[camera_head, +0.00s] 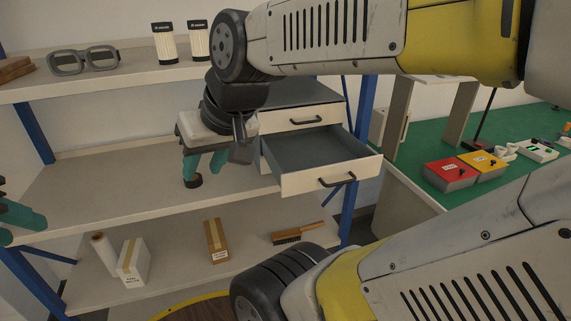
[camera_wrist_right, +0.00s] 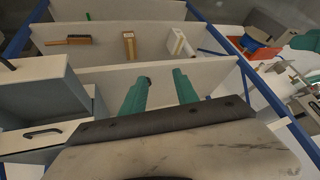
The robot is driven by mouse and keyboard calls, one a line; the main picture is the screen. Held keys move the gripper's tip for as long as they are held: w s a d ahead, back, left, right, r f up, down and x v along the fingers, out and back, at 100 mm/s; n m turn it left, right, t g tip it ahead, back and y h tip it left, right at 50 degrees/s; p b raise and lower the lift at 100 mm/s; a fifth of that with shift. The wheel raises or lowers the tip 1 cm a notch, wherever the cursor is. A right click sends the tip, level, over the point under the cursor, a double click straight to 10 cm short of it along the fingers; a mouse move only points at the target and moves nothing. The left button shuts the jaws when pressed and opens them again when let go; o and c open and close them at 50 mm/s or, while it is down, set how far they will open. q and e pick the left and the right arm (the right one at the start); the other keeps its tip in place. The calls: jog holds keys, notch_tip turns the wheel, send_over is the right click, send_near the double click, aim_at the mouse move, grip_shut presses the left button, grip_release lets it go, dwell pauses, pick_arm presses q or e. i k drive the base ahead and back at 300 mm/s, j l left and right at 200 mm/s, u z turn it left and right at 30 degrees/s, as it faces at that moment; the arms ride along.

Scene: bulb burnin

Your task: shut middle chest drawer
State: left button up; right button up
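The grey chest (camera_head: 300,93) stands on the middle shelf. Its top drawer (camera_head: 285,119) is shut. The drawer below it (camera_head: 300,183), taken as the middle one, is pulled far out and empty, with a dark handle (camera_head: 338,181) on its pale front. Anything lower is hidden. My right gripper (camera_head: 205,171) is left of the open drawer, apart from its handle, fingers spread and empty. In the right wrist view the gripper (camera_wrist_right: 160,87) shows open, with the open drawer (camera_wrist_right: 62,92) at the left. My left gripper (camera_head: 18,215) is cut off at the left edge.
Blue posts (camera_head: 352,150) frame the shelf. A brush (camera_head: 298,233) and boxes (camera_head: 215,241) lie on the lower shelf. Goggles (camera_head: 84,60) sit on the upper shelf. A green bench (camera_head: 440,187) with red and yellow boxes is at the right. The middle shelf is clear left of my right gripper.

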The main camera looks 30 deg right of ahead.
aim_at(301, 162)
jog(key=z, duration=1.85)
jog(key=l+z, duration=0.4)
jog(key=j, duration=0.1)
